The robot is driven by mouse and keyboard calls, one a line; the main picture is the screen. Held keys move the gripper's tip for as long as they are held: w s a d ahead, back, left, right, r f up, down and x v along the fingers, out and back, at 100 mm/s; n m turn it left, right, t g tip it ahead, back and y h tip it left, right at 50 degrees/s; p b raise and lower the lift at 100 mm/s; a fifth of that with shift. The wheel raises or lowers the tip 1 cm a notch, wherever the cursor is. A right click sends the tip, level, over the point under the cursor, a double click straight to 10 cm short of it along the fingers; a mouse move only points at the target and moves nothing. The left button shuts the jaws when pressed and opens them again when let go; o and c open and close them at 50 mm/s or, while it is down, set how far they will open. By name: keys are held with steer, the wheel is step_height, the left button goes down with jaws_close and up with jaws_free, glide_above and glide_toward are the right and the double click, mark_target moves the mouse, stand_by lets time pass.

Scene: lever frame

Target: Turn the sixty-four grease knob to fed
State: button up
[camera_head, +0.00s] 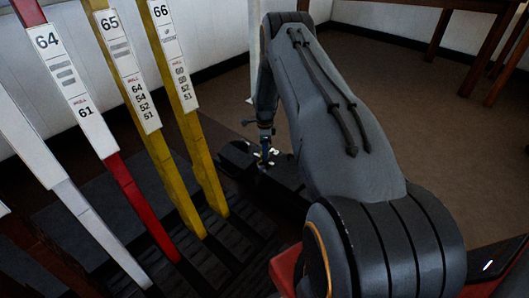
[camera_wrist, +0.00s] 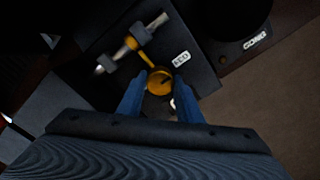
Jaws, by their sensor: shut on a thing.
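The grease knob (camera_wrist: 160,82) is a round brass knob with a dark mark on its face, in the middle of the wrist view. My gripper (camera_wrist: 161,90) has its two blue fingers on either side of the knob, shut on it. A small white label (camera_wrist: 181,59) stands just beyond the knob; its letters are turned and hard to read. Brass and silver pipe fittings (camera_wrist: 132,43) lie beside the knob on a dark plate. In the head view, my gripper (camera_head: 265,155) is down at the dark box behind the levers, where the knob is too small to make out.
A red lever marked 64 (camera_head: 128,190) and yellow levers marked 65 (camera_head: 160,160) and 66 (camera_head: 195,140) stand left of my arm, with a white lever (camera_head: 85,215) further left. A dark round part labelled GONG (camera_wrist: 255,41) is right of the knob.

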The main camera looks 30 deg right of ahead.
steer(key=o, duration=1)
steer(key=shift+o, duration=0.2)
steer(key=shift+r, duration=0.15)
step_height(320, 180, up, 8)
steer(key=p, duration=0.3)
steer(key=shift+f, duration=0.2)
